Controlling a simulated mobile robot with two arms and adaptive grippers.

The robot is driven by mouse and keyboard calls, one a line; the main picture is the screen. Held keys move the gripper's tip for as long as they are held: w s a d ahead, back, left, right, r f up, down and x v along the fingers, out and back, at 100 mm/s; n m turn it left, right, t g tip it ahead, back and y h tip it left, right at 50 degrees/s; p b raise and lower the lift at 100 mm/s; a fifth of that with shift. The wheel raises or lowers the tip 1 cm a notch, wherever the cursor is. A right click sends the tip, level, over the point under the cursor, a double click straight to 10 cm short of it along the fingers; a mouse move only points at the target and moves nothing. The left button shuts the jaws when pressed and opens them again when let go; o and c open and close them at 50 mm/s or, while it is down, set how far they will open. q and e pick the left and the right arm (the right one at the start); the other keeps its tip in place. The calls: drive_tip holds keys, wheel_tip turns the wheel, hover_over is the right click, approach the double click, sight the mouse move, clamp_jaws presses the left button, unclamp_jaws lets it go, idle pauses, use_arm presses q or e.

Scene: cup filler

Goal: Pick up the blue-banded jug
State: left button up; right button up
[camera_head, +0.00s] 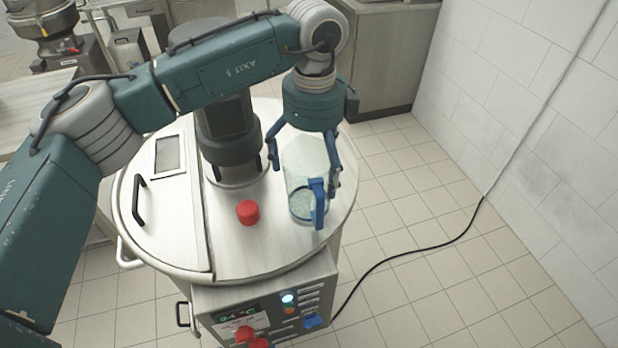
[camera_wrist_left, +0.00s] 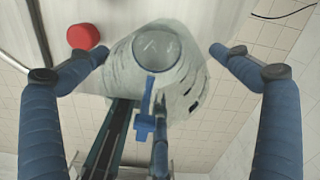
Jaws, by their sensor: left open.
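The clear jug (camera_head: 304,160) with a blue handle (camera_head: 318,203) and a blue band at its lower end is at the right side of the round steel machine top. I cannot tell whether it touches the top. My left gripper (camera_head: 302,178) is open, with one finger on each side of the jug. In the left wrist view the jug (camera_wrist_left: 190,75) is between the two spread fingers (camera_wrist_left: 158,53), with gaps visible on both sides. Its blue handle (camera_wrist_left: 146,124) points down in that view. My right gripper is not in view.
A red knob (camera_head: 248,212) stands on the steel top (camera_head: 240,250), left of the jug. A black lid handle (camera_head: 139,200) is further left. A control panel with red buttons (camera_head: 245,335) is on the front. A black cable (camera_head: 400,254) crosses the tiled floor at right.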

use_arm(q)
drive_tip(key=shift+w+a+f+p, duration=0.1)
drive_tip(key=shift+a+f+p, duration=0.05)
drive_tip(key=shift+f+p, duration=0.35)
drive_tip(key=shift+w+a+f+p, duration=0.15)
drive_tip(key=shift+f+p, duration=0.2)
drive_tip(key=shift+f, duration=0.25)
wheel_tip(320, 180, down, 2)
drive_tip(key=shift+s+f+p, duration=0.15)
drive_tip(key=shift+p, duration=0.2)
drive_tip(key=shift+a+f, duration=0.1)
drive_tip(key=shift+f, duration=0.35)
drive_tip(key=c, duration=1.3)
drive_tip(key=shift+o, duration=0.2)
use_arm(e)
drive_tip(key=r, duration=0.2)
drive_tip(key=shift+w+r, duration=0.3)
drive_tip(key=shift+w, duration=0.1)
